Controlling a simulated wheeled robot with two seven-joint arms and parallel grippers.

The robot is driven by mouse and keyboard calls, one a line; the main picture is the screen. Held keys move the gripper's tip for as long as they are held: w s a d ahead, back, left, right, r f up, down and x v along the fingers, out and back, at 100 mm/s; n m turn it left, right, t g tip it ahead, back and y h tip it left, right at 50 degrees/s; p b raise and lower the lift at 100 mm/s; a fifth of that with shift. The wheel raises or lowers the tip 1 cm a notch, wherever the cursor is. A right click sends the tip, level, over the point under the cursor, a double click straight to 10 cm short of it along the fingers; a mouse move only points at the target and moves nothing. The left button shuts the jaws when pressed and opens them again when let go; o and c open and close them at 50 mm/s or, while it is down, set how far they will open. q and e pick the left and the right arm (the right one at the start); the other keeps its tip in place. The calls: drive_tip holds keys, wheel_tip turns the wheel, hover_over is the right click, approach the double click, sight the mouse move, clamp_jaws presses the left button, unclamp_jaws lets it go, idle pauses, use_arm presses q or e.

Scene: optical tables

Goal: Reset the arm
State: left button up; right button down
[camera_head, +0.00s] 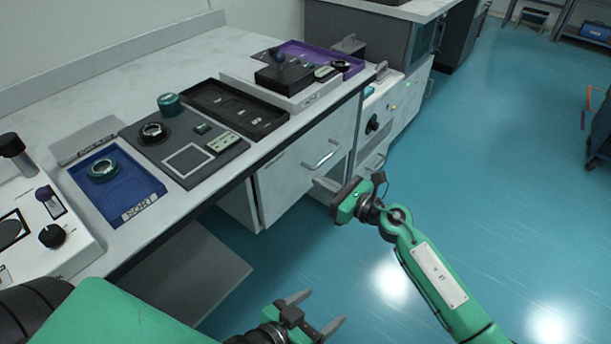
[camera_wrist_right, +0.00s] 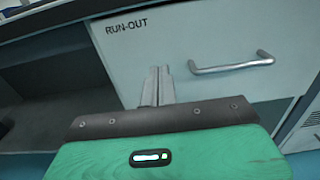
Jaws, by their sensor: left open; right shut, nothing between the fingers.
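My right arm is green and reaches in from the lower right in the head view. Its gripper (camera_head: 326,186) is in front of the white cabinet, below the drawer handle (camera_head: 322,155). In the right wrist view the right gripper's fingers (camera_wrist_right: 160,84) are together with nothing between them. They point at the drawer front (camera_wrist_right: 205,45) marked "RUN-OUT", left of its handle (camera_wrist_right: 232,64). My left gripper (camera_head: 318,311) is low in the head view, over the blue floor. Its fingers are apart and empty.
The bench top (camera_head: 85,75) holds a blue tray (camera_head: 130,189) with a ring, a dark grey board (camera_head: 190,172), a black tray (camera_head: 262,124) and a purple tray (camera_head: 350,66). An open space is under the bench.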

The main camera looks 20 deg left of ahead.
use_arm(q)
drive_tip(key=shift+a+f+g, duration=0.1)
drive_tip(key=shift+a+g, duration=0.15)
drive_tip(key=shift+g, duration=0.05)
use_arm(e)
drive_tip(key=v, duration=0.6)
drive_tip(key=shift+s, duration=0.1)
